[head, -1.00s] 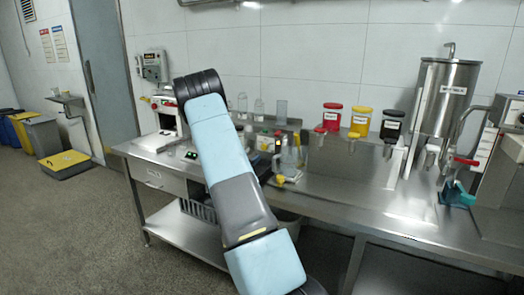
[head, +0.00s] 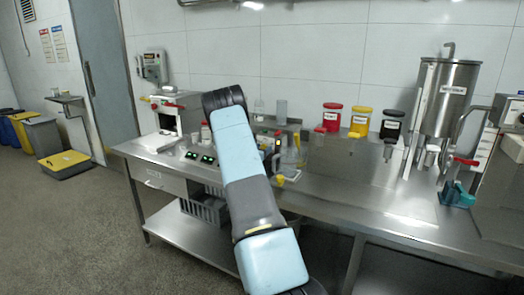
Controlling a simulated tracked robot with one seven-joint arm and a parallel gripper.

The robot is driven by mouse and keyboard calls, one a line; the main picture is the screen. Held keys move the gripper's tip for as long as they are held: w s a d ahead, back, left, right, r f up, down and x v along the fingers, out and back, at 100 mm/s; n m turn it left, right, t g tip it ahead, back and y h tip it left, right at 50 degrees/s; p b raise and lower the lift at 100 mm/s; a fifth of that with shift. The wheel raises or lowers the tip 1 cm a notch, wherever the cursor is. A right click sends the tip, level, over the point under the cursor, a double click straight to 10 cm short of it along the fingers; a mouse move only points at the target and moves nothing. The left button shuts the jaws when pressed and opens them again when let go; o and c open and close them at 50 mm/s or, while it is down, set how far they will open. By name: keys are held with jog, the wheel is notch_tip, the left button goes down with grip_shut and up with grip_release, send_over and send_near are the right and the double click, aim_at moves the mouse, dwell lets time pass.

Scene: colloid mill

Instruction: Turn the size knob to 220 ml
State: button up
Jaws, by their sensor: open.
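No size knob or 220 ml mark can be made out at this scale. A small dark device with a lit display (head: 277,146) stands on the steel bench, partly behind my arm. My blue and grey arm rises across the middle of the head view. My gripper does not show.
The steel bench (head: 345,195) has clear room in front of the containers. Scales with green displays (head: 200,158) and a white machine (head: 168,115) stand at left. A teal item (head: 457,195) and a grey machine (head: 505,190) are at right. Glassware (head: 281,112) stands behind my arm.

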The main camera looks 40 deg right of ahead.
jog(key=c, duration=1)
jog(key=shift+w+a, duration=0.1)
jog(key=shift+a, duration=0.25)
jog(key=shift+d+r+m, duration=0.1)
jog(key=shift+d+m, duration=0.2)
jog(key=shift+c, duration=0.2)
jog(key=shift+d, duration=0.1)
